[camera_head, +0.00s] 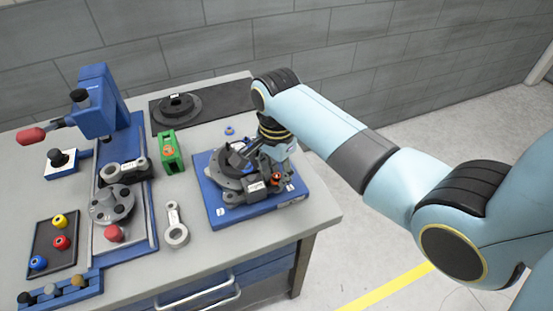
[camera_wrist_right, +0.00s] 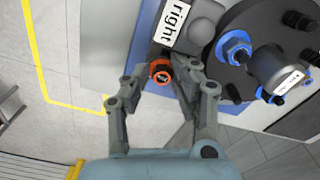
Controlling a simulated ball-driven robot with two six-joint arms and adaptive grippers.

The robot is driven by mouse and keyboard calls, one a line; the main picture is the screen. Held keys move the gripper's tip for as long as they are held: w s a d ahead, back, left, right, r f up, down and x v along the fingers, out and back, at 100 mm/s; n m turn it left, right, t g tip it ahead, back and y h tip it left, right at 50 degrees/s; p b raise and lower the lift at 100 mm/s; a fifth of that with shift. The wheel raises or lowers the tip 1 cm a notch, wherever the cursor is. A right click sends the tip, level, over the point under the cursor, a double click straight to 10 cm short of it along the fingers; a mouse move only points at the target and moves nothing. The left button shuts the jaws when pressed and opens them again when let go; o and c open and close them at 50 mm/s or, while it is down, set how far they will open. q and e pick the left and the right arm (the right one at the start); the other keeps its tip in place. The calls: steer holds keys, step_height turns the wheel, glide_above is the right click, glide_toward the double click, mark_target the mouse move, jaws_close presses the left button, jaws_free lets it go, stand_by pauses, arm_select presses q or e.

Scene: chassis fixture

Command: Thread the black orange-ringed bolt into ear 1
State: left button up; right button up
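The black bolt with the orange ring (camera_wrist_right: 160,74) sits between the two fingertips of my right gripper (camera_wrist_right: 160,80), its socketed head facing the wrist camera. In the head view the orange ring (camera_head: 277,177) shows near the right front of the blue fixture board (camera_head: 262,212). My right gripper (camera_head: 268,160) points down there, its fingertips partly hidden. The fingers appear closed on the bolt. A round dark chassis plate (camera_wrist_right: 255,20) is to the right in the wrist view; a grey ear with a small label (camera_wrist_right: 280,70) is on it, the label too small to read. My left gripper is out of view.
A green block (camera_head: 169,153), a grey link (camera_head: 175,225) and a blue press (camera_head: 100,105) stand to the left. A dark tray (camera_head: 43,255) holds coloured parts. A black mat (camera_head: 215,98) lies behind. The table's right edge is close to the fixture board.

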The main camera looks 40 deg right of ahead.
steer(key=shift+o, duration=1.1)
steer(key=shift+s+f, duration=0.15)
steer(key=shift+w+r, duration=0.2)
steer(key=shift+w, duration=0.05)
steer(key=shift+r, duration=1.2)
